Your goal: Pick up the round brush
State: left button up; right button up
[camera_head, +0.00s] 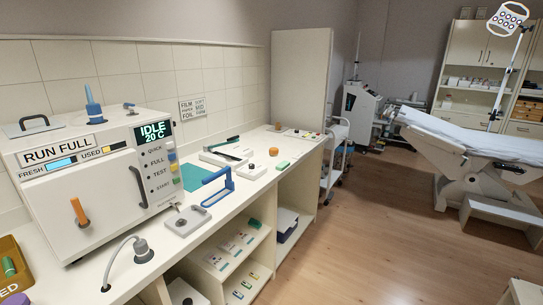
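I cannot clearly pick out the round brush. A purple rounded thing (16,299) is cut off at the bottom left edge, and I cannot tell what it is. A small orange round thing (273,152) sits on the counter (235,184) toward its far end. A blue upright piece (94,108) stands on top of the white machine (95,180). Neither of my grippers is in view.
A yellow bin (12,268) with a green item stands at the front left. A blue-handled device (218,187) and a grey curved hose (118,253) are on the counter. A couch (470,140) stands at the right. The wooden floor (400,230) between is clear.

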aim_at(273, 152)
jog(key=i+l+u, duration=0.15)
jog(key=u, duration=0.2)
jog(key=i+l+u, duration=0.3)
jog(key=l+u, duration=0.1)
jog(key=u, duration=0.25)
jog(key=i+l, duration=0.2)
jog(key=l, duration=0.25)
jog(key=i+l+u, duration=0.1)
jog(key=l, duration=0.35)
jog(key=i+l+u, duration=0.1)
jog(key=i+l, duration=0.15)
jog(key=l, duration=0.2)
jog(key=i+l, duration=0.15)
jog(key=l, duration=0.35)
jog(key=i+l+u, duration=0.1)
jog(key=l, duration=0.35)
jog(key=i+l, duration=0.15)
jog(key=l, duration=0.35)
jog(key=i+l+u, duration=0.1)
jog(key=l, duration=0.4)
jog(key=i+l+u, duration=0.1)
jog(key=l, duration=0.4)
jog(key=i, duration=0.05)
